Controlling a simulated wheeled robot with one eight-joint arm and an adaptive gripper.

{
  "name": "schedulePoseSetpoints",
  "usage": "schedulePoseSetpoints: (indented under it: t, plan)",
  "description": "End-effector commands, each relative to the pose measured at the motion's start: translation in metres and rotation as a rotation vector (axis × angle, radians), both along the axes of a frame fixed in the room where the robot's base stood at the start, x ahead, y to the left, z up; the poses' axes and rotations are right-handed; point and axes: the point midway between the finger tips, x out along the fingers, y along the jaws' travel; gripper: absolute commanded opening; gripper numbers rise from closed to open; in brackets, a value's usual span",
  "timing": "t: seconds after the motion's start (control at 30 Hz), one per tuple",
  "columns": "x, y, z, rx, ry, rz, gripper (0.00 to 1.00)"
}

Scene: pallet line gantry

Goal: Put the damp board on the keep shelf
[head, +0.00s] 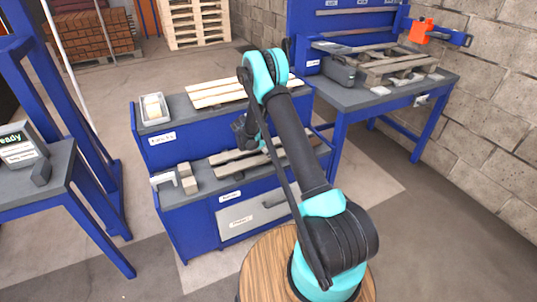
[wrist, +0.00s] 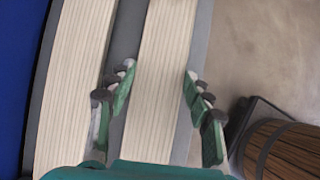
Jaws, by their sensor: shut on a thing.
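My gripper (wrist: 158,80) has its fingers on either side of a pale, grained board (wrist: 167,40) in the wrist view and is shut on it. A second pale board (wrist: 75,80) lies parallel to its left. In the head view, my gripper (head: 248,138) is partly hidden by my arm, over the lower shelf (head: 200,203) of the blue rack, where greyish boards (head: 232,166) lie. The upper shelf (head: 185,118) holds lighter boards (head: 215,94). The shelf labels are too small to read surely, and I cannot tell which board is damp.
A tray (head: 152,109) sits at the upper shelf's left end. Small blocks (head: 187,178) lie on the lower shelf's left. A blue workbench (head: 375,92) with grey boards stands back right. A table with a screen (head: 20,145) stands left.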

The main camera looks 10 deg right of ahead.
Motion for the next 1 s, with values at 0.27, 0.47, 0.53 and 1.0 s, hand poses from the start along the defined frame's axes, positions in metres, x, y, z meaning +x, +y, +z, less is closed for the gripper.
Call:
schedulePoseSetpoints:
  t: [0.27,0.47,0.53,1.0]
  plan:
    - [0.0,0.0,-0.002,0.0,0.0,0.0,0.72]
    - [0.0,0.0,-0.002,0.0,0.0,0.0,0.72]
    - [0.0,0.0,-0.001,0.0,0.0,0.0,0.72]
    - [-0.012,0.036,0.059,0.0,0.001,0.003,0.72]
